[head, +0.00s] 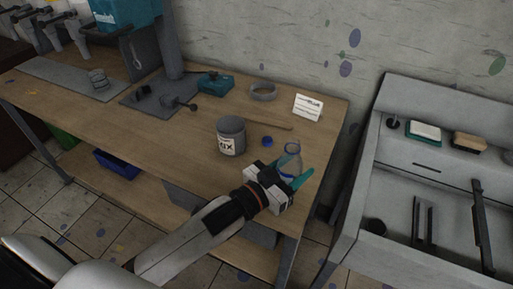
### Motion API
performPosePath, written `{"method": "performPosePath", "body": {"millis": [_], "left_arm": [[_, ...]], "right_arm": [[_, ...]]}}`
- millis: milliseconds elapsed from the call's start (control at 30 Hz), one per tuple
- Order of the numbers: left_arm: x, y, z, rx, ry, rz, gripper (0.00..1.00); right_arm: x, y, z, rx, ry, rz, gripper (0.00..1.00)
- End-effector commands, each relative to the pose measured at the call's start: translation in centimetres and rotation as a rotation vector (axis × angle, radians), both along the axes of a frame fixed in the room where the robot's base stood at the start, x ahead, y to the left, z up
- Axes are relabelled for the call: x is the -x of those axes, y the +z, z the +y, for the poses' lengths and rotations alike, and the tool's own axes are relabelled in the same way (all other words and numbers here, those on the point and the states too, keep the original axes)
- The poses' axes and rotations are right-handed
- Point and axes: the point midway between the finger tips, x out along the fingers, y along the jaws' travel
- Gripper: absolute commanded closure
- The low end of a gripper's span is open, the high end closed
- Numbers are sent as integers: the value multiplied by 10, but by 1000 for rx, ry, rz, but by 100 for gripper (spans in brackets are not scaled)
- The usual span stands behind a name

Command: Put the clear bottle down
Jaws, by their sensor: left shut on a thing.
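The clear bottle (291,161) is at the right end of the wooden table, upright and uncapped, with its lower part hidden by my gripper. My left gripper (289,179) is shut on the bottle, one teal finger on its right side and another at its upper left. I cannot tell whether the bottle's base touches the table. A small blue cap (267,141) lies on the table just left of the bottle. My right gripper is not in view.
A grey labelled can (231,136) stands left of the bottle. Behind are a thin stick (267,122), a tape ring (263,92), a white card (308,106) and a teal box (215,83). A grey sink unit (362,172) stands to the right, across a gap.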

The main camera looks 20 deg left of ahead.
Motion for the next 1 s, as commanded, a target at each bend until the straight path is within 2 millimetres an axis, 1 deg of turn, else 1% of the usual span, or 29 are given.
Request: {"method": "performPosePath", "body": {"millis": [33, 167, 300, 433, 533, 600, 667, 800, 900, 1000], "left_arm": [[-14, 0, 0, -12, -33, -7, 77], [-45, 1, 4, -11, -95, -6, 77], [-78, 5, 23, -6, -116, -5, 77], [-102, 11, 44, -3, -107, -4, 77], [-111, 14, 54, 1, -99, -1, 77], [-114, 11, 57, 3, -96, 1, 77], [-115, 2, 59, 4, -94, 3, 77], [-115, -24, 59, 5, -93, 4, 77], [-115, -38, 59, 5, -94, 3, 77], [-115, -45, 59, 4, -94, 0, 77]], "right_arm": [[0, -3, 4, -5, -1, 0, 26], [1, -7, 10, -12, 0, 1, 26], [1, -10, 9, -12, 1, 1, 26], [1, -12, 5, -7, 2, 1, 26], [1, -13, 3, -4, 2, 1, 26], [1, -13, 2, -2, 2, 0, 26], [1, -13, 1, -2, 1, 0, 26], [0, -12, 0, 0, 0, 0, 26], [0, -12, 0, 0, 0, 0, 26], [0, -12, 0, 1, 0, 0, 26]]}}
